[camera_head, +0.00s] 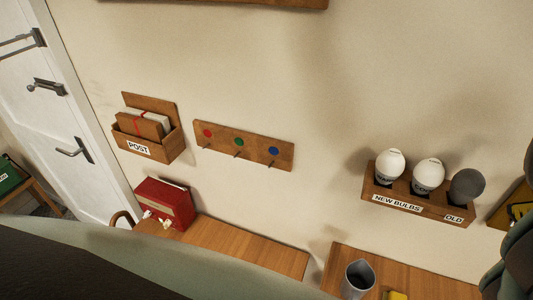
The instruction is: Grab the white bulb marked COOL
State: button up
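A wooden wall rack (376,192) at the right holds three bulbs. Its labels read NEW BULBS on the left and OLD on the right. A white bulb (391,161) sits in the left slot and a second white bulb (429,173) in the middle slot. A dark grey bulb (467,186) sits in the slot by OLD. My gripper's fingers do not show.
Below the rack, a desk (415,282) bears a grey cup (358,278) and a yellow object (397,296). Left are a peg board (222,133), a POST box (173,145) and a red radio (175,204). My own parts cover the lower left and right edge. Wall above the rack is clear.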

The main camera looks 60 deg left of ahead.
aim_at(439, 176)
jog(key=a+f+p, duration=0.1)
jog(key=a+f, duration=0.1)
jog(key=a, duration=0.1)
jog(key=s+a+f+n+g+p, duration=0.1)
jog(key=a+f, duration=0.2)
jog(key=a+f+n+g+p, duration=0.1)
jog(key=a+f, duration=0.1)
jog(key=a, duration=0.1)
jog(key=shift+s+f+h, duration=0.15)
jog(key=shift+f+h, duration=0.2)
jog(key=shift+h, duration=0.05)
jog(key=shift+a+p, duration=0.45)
jog(key=shift+p, duration=0.45)
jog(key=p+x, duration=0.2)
jog(key=p, duration=0.1)
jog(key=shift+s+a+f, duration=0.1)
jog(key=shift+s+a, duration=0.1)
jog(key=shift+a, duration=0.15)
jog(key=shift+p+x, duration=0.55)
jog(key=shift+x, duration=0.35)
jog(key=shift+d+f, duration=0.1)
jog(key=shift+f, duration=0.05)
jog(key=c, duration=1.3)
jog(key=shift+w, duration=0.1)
